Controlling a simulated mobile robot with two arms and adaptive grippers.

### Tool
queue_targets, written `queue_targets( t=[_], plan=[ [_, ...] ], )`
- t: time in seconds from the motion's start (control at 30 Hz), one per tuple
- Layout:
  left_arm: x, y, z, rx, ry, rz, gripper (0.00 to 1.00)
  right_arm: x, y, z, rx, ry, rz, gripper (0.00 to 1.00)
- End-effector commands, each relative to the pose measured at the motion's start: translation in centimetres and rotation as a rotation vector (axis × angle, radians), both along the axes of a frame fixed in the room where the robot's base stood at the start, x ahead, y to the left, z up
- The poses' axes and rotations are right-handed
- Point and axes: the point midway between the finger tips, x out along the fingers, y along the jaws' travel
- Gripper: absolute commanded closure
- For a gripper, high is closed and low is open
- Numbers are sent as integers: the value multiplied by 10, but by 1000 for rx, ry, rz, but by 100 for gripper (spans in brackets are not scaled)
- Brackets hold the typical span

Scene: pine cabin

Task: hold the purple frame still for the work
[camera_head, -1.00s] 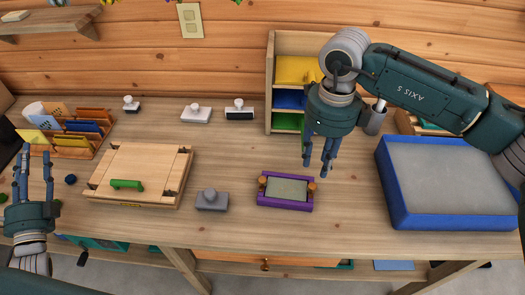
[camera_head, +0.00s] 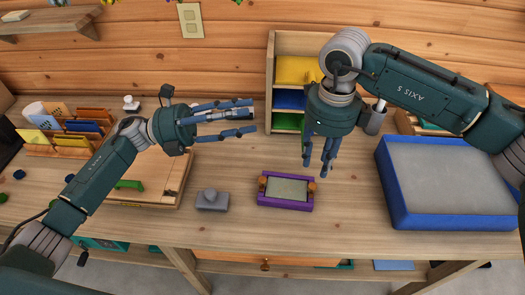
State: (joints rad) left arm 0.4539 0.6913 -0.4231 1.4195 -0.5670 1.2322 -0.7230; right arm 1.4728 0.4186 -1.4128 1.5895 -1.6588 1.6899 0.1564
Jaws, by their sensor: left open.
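The purple frame (camera_head: 285,205) lies flat on the table, with a pale grey-green panel inside and an orange-brown knob at each short end. My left gripper (camera_head: 250,117) is open and empty, up and to the left of the frame, its fingers pointing right. My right gripper (camera_head: 324,172) hangs above and just right of the frame with its fingers pointing down. Its fingers look close together, and I cannot tell whether they are apart. Neither gripper touches the frame.
A grey stamp (camera_head: 211,200) stands left of the frame. A blue-rimmed tray (camera_head: 450,222) is at the right. A wooden board with a green handle (camera_head: 128,184) lies under my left arm. A shelf with coloured bins (camera_head: 272,75) stands behind. The table front is clear.

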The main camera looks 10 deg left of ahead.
Motion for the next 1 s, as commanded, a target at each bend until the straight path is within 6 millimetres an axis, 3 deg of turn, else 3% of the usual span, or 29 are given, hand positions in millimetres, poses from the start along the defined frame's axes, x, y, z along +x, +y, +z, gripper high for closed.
queue_targets(
  t=[0.03,0.1,0.2,0.33,0.47,0.63,0.8,1.0],
  plan=[
    [-11,-27,-1,83,-98,-82,59,0,0,0,0,0,0,69],
    [-31,-62,-11,199,-268,-193,59,0,0,0,0,0,0,69],
    [-56,-100,-28,354,-553,-357,59,0,0,0,0,0,0,69],
    [-77,-125,-56,534,-945,-597,59,0,0,0,0,0,0,69],
    [-79,-122,-84,700,-1319,-871,59,0,0,0,0,0,0,69],
    [-54,-91,-101,870,-1685,-1237,59,0,0,0,0,0,0,69],
    [-27,-63,-98,970,-1867,-1502,59,0,0,0,0,0,0,69],
    [-16,-52,-100,1001,-1921,-1609,59,0,0,0,0,0,0,69]
  ],
)
